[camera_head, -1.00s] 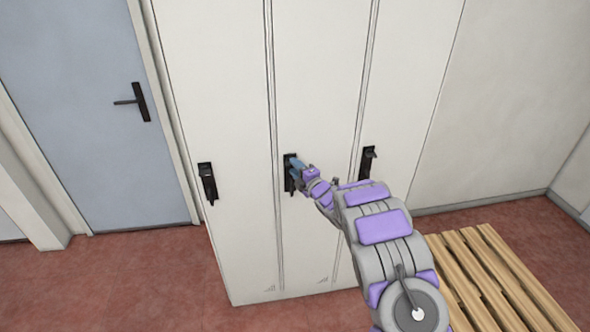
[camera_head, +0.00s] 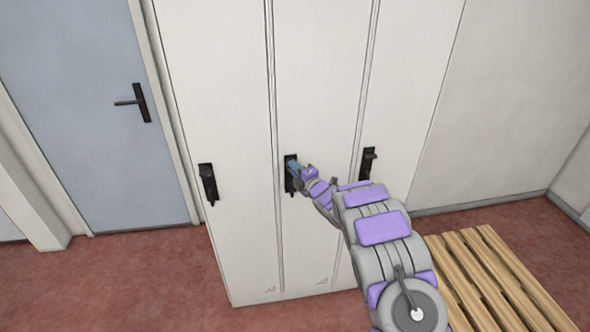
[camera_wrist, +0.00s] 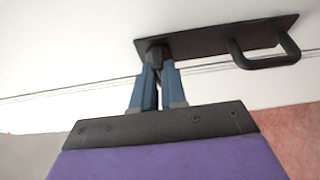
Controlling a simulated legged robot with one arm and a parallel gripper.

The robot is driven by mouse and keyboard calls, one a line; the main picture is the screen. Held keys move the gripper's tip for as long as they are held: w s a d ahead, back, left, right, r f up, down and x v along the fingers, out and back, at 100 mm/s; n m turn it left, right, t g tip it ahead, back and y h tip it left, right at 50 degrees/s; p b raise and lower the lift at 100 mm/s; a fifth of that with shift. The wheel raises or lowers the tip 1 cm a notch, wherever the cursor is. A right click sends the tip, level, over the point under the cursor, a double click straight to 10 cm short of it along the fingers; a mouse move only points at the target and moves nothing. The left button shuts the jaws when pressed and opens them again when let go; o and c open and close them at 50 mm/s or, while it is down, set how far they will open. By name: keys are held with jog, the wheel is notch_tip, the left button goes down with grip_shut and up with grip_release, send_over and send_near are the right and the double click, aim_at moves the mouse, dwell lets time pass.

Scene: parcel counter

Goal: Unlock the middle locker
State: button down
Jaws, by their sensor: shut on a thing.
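The middle locker (camera_head: 315,110) is a tall white door with a black lock plate (camera_head: 290,188). In the wrist view the plate (camera_wrist: 205,40) has a knob (camera_wrist: 157,54) at its left end and a looped handle (camera_wrist: 265,58) at its right. My gripper (camera_head: 293,168) is at the upper part of this plate. In the wrist view my gripper's blue fingers (camera_wrist: 158,75) are shut on the black knob, one on each side. The door is flush with its neighbours. Part of the plate is hidden behind my gripper in the head view.
The left locker (camera_head: 215,110) and right locker (camera_head: 405,110) have similar black plates. A blue door (camera_head: 75,90) stands at the left. A slatted wooden pallet or bench (camera_head: 490,270) is at the lower right. Red floor (camera_head: 130,280) is clear at the left.

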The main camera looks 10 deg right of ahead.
jog(key=shift+f+m, duration=0.2)
jog(key=shift+m, duration=0.2)
jog(key=shift+a+f+m+t+h+p, duration=0.2)
jog(key=shift+m+t+h+p, duration=0.85)
jog(key=shift+m, duration=2.55)
jog(key=shift+a+f+m+t+h+p, duration=0.15)
jog(key=shift+m+t+h+p, duration=0.95)
jog(key=shift+m, duration=2.5)
jog(key=shift+a+f+m+t+h+p, duration=0.2)
jog(key=shift+m+t+h+p, duration=0.8)
jog(key=shift+m, duration=2.6)
jog(key=shift+d+g+h, duration=0.1)
jog(key=shift+g+h, duration=0.15)
jog(key=shift+h, duration=0.1)
